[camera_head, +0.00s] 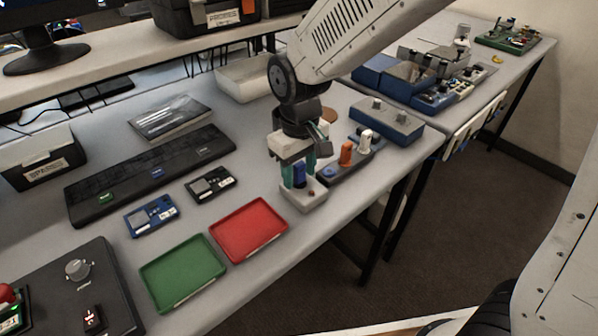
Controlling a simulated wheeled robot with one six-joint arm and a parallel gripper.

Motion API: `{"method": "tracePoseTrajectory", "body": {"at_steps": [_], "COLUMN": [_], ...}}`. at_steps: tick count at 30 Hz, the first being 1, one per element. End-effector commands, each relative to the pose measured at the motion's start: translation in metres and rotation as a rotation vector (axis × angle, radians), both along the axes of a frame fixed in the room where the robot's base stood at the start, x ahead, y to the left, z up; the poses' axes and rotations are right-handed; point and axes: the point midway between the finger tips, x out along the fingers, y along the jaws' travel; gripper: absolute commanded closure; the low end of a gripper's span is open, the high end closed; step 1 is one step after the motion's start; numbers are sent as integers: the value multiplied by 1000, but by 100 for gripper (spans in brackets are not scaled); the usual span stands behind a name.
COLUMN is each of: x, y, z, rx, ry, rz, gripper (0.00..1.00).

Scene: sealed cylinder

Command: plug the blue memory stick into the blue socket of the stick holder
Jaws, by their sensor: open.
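A blue memory stick (299,174) stands upright at a white block (305,198) with a small red spot. My gripper (298,178) points down there, its teal fingers on either side of the stick. The jaws are open; whether a finger touches the stick cannot be told. Just right of the block is a dark rack, seemingly the stick holder (350,167). An orange piece (346,153) and a white piece (365,140) stand upright in it. A blue spot, seemingly the blue socket (329,172), shows at its near end. My gripper partly hides the area behind the block.
A red tray (248,259) and a green tray (160,303) lie to the left in front. A long black bar (90,208) and small blue and black devices lie behind them. A blue box (386,121) stands behind the rack. The table's right edge is close to the rack.

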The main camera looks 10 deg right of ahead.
Motion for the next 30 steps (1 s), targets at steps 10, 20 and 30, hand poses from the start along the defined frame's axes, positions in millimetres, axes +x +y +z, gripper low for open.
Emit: {"method": "tracePoseTrajectory", "body": {"at_steps": [10,20,30], "x": [0,0,0], "y": [0,0,0], "z": [0,0,0], "rx": [0,0,0], "ry": [0,0,0], "rz": [0,0,0], "gripper": [55,55,96]}}
